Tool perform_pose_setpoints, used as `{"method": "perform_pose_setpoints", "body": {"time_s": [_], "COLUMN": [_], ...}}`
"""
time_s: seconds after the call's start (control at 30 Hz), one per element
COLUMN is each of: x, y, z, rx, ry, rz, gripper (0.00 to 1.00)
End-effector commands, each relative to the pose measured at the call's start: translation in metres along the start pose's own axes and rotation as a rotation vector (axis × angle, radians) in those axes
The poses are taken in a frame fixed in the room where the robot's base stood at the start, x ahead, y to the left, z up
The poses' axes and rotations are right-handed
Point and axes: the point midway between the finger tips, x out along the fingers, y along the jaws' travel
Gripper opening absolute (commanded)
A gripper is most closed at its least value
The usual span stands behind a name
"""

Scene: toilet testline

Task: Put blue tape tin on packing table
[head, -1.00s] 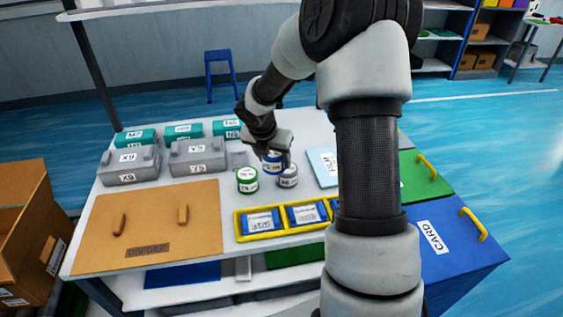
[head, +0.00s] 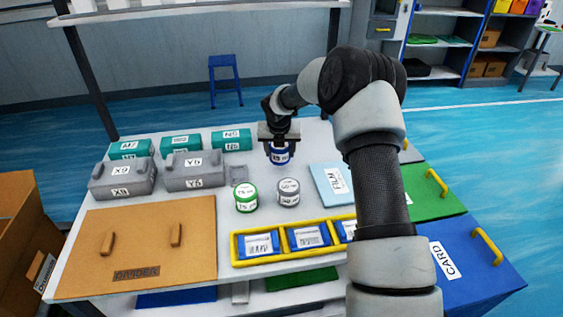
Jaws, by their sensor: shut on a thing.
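The blue tape tin (head: 279,155) has a white label and is held between the fingers of my gripper (head: 279,148). My gripper points down and is shut on the tin, near the back middle of the white packing table (head: 212,214). I cannot tell whether the tin's base touches the tabletop. A green tin (head: 245,199) and a grey tin (head: 288,192) stand upright on the table in front of it, apart from the held tin.
Grey boxes (head: 190,172) and teal boxes (head: 181,145) stand at the back left. A tan divider board (head: 150,240) lies front left. A yellow tray (head: 285,260) with blue packs is at the front. A light blue film pack (head: 325,183) lies to the right.

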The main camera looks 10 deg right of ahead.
Motion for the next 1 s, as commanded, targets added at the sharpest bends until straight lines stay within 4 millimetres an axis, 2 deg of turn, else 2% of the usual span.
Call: {"method": "perform_pose_setpoints", "body": {"time_s": [0.3, 0.7, 0.73, 0.8, 0.83, 1.0], "x": [0.035, 0.040, 0.040, 0.040, 0.040, 0.040], "y": [0.000, 0.000, 0.000, 0.000, 0.000, 0.000], "z": [-0.015, -0.017, -0.017, -0.017, -0.017, -0.017], "rx": [0.000, 0.000, 0.000, 0.000, 0.000, 0.001], "ry": [-0.002, -0.003, -0.002, -0.002, -0.002, -0.002], "rz": [0.000, 0.000, 0.000, 0.000, -0.001, 0.000], "gripper": [0.20, 0.20, 0.60, 0.72, 0.74, 0.74]}}
